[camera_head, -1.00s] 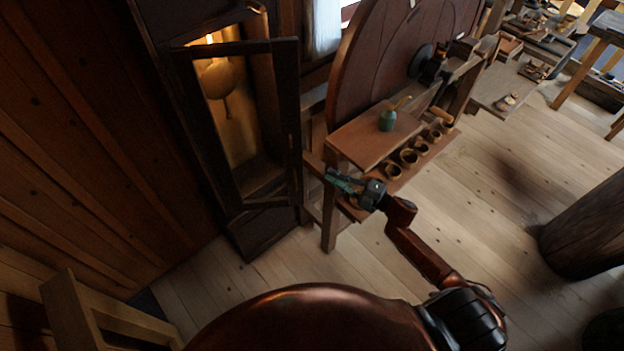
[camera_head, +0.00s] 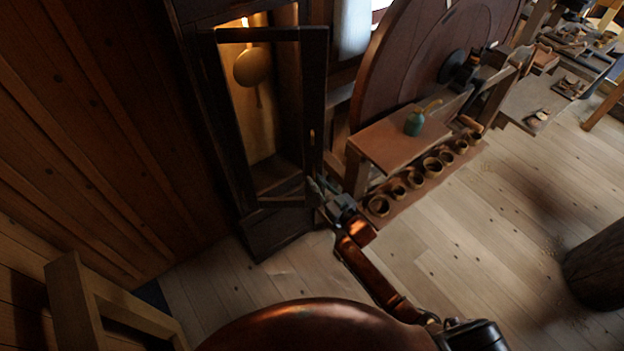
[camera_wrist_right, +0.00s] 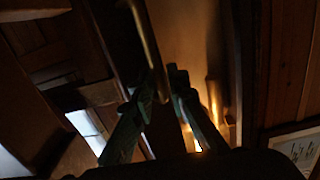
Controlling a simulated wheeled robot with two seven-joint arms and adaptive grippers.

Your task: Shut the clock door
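The tall dark clock stands against the wall; its framed door (camera_head: 314,100) is swung open in the head view. My right gripper (camera_head: 318,190) is at the door's right-hand edge, low down. In the right wrist view, a brass bar handle (camera_wrist_right: 150,40) runs down between the green fingers of the right gripper (camera_wrist_right: 163,82). The fingertips are close on either side of the bar; whether both press on it is unclear. My left gripper is not in view.
A wooden chair (camera_head: 75,300) is at lower left.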

